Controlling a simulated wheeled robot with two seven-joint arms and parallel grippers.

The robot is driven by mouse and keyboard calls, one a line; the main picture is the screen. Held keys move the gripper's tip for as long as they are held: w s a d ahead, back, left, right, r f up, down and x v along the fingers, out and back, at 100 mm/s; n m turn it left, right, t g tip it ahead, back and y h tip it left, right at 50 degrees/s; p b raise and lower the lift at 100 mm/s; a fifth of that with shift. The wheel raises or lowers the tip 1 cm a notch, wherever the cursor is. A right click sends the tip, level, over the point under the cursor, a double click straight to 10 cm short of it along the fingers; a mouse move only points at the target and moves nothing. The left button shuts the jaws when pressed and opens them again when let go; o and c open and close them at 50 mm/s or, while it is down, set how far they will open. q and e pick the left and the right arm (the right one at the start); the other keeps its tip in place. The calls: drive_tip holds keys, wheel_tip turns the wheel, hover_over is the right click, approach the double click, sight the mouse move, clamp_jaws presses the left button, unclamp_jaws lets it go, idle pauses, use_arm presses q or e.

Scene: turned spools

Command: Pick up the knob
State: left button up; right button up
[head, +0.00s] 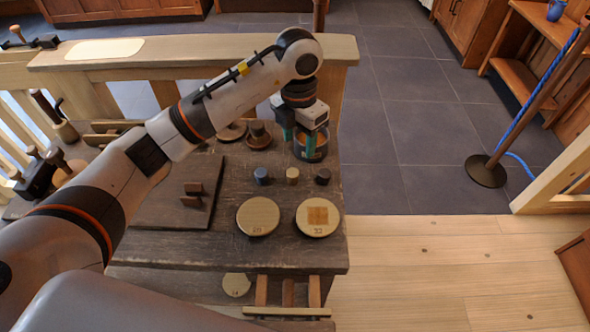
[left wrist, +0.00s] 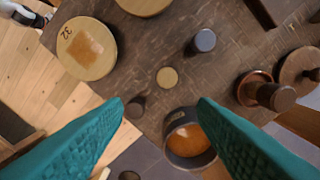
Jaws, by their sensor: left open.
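Three small knob-like pieces stand in a row on the dark wooden bench top: a blue-grey one (head: 262,175), a pale wood one (head: 292,175) and a dark brown one (head: 322,176). The left wrist view shows the blue-grey piece (left wrist: 204,40), the pale piece (left wrist: 167,77) and the dark brown piece (left wrist: 136,106). My left gripper (head: 300,138) points down behind this row, open and empty. Its teal fingers (left wrist: 162,104) spread wide in the left wrist view, the dark brown piece near the left fingertip. My right gripper is not seen.
A dark cup with an orange inside (left wrist: 187,142) stands close by the right finger. A turned brown piece (head: 258,136) stands left of the gripper. Open floor lies right of the bench.

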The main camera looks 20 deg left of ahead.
sight(293, 172)
use_arm(q)
drive_tip(key=f, duration=0.6)
drive_tip(key=shift+a+f, duration=0.25)
drive_tip(key=shift+a, duration=0.05)
drive_tip(key=f, duration=0.2)
drive_tip(key=f+p, duration=0.1)
drive_tip(key=f, duration=0.1)
drive_tip(key=shift+s+a+f, duration=0.1)
drive_tip(key=shift+s+a, duration=0.2)
drive_tip(key=shift+a, duration=0.05)
drive_tip(key=shift+w+f, duration=0.1)
drive_tip(key=shift+f, duration=0.4)
drive_tip(key=c, duration=1)
